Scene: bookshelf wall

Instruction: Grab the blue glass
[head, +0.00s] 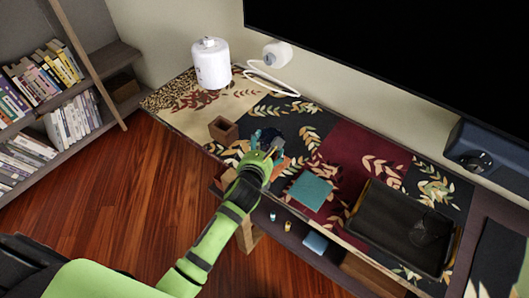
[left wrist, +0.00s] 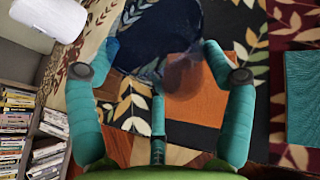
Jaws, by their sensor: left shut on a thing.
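The blue glass (head: 268,137) is dark and partly see-through, and shows just beyond my left gripper over the table. My left gripper (head: 262,151) comes in from the lower left. Whether the glass touches the table is hard to tell. My right gripper is not in view.
A teal book (head: 310,190) lies right of the gripper, with a dark tray (head: 375,243) holding a clear glass (head: 424,230) farther right. A small brown box (head: 223,130) stands to the left, and a white canister (head: 211,64) at the back. A screen (head: 400,60) hangs above.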

